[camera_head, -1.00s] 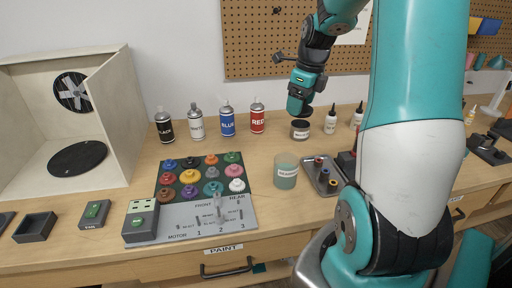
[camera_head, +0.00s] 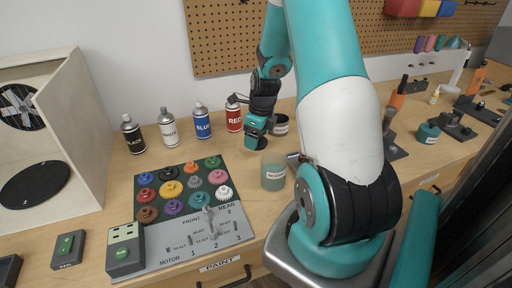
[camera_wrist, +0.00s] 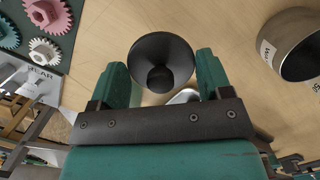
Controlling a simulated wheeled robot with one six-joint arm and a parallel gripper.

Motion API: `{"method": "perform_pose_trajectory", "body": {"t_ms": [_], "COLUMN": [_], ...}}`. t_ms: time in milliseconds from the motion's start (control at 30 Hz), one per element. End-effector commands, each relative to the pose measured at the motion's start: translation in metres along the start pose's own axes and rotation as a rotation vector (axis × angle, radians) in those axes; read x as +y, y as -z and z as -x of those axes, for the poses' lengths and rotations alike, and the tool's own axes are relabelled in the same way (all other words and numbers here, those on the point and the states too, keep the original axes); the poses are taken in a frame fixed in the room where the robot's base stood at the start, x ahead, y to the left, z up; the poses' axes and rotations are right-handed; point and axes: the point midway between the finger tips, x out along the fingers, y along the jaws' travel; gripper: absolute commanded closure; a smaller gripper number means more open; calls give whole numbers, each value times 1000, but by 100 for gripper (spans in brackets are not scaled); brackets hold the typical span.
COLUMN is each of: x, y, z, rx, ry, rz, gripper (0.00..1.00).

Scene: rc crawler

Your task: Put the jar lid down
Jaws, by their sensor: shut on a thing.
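My gripper (camera_wrist: 160,85) is shut on the jar lid, a round black disc with a small knob (camera_wrist: 162,58), held between its two teal fingers. In the head view my gripper (camera_head: 257,136) is over the bench, with the dark lid (camera_head: 256,143) under it, left of the metal jar (camera_head: 280,128). The metal jar is open and also shows at the right of the wrist view (camera_wrist: 297,48), apart from the lid. I cannot tell the exact gap between lid and bench top.
A greenish glass jar (camera_head: 274,175) stands in front of my gripper. The gear board (camera_head: 146,170) is to the left, with spray cans (camera_head: 202,121) behind it. My arm hides part of the bench on the right. A strip of bare wood shows between board and jars.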

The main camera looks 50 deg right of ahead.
Motion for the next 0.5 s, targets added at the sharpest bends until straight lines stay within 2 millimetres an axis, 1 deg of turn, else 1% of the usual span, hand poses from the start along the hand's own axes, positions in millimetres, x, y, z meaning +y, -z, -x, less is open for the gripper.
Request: {"method": "perform_pose_trajectory", "body": {"t_ms": [33,167,300,400,500], "x": [0,0,0,0,0], "y": [1,2,6,7,8], "z": [-6,-16,-36,-47,-51], "rx": [2,1,2,1,0], "ry": [-2,-1,-2,-1,1], "rz": [0,0,0,1,1], "gripper": [50,50,50,50,50]}}
